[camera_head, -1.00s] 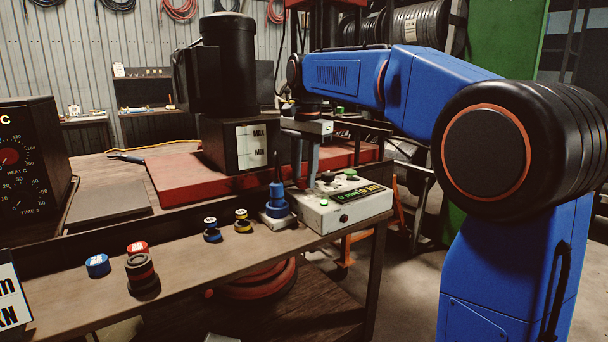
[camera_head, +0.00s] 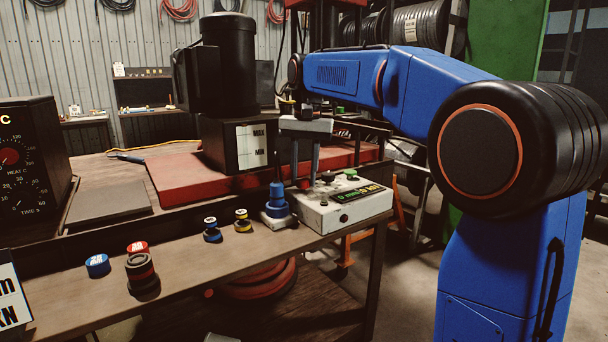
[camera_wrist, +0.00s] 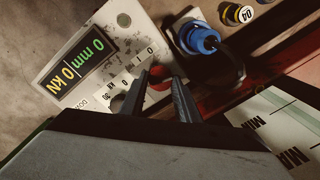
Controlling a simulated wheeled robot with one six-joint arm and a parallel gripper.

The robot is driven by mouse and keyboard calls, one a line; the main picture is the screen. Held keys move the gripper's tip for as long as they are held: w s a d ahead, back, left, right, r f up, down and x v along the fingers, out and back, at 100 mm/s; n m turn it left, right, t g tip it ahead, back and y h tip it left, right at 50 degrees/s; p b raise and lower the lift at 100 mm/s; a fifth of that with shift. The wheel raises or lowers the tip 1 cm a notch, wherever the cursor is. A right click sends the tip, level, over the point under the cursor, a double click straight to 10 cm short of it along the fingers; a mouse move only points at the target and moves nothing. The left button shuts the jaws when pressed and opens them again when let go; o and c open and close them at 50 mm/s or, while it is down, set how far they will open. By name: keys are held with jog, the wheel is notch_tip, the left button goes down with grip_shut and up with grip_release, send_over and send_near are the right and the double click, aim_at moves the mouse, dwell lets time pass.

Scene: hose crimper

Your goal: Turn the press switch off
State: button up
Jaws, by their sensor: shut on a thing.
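The white press control box (camera_head: 345,208) stands on the bench's right end, with its display reading 0 mm 0 kN in the wrist view (camera_wrist: 82,60). A red switch knob (camera_wrist: 158,74) sits on its top near 0 and I marks. The knob also shows in the head view (camera_head: 303,184). My gripper (camera_wrist: 161,80) points down over the box, with its two grey fingers on either side of the red knob, shut on it. In the head view my gripper (camera_head: 304,178) is at the box's back left. The fingers partly hide the knob, so I cannot tell its setting.
A blue connector (camera_head: 277,202) with a black cable stands just left of the box. Small marked dies (camera_head: 212,230) lie along the bench front. A black motor unit (camera_head: 229,70) on a red base (camera_head: 175,185) stands behind. A green knob (camera_head: 350,172) is nearby.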

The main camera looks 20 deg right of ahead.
jog(key=n, duration=0.6)
jog(key=shift+w, duration=0.1)
jog(key=n, duration=0.6)
jog(key=shift+a+g, duration=0.1)
jog(key=shift+g, duration=0.2)
jog(key=shift+n, duration=0.3)
jog(key=o, duration=1)
jog(key=shift+o, duration=0.2)
